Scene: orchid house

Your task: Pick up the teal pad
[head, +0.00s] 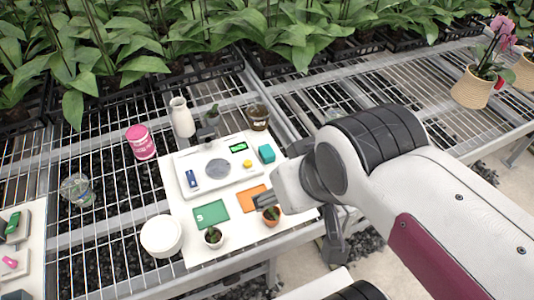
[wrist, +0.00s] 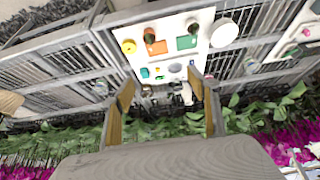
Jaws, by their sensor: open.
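The teal pad (head: 211,215) lies flat on the white mat, a green-teal rectangle with a pale mark on it, left of an orange pad (head: 251,197). In the wrist view the teal pad (wrist: 187,42) shows beside the orange pad (wrist: 157,47), beyond my fingertips. My gripper (wrist: 160,88) is open and empty, its two fingers spread wide. In the head view my arm hides most of the gripper and part of the mat's right side. A small teal block (head: 266,153) sits higher on the mat and is a separate thing.
A small potted cactus (head: 213,237) stands just below the teal pad and another (head: 271,215) near the orange pad. A white tray (head: 225,187) with a scale lies behind. A white bowl (head: 161,236), pink tub (head: 140,142) and white bottle (head: 181,118) stand around.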

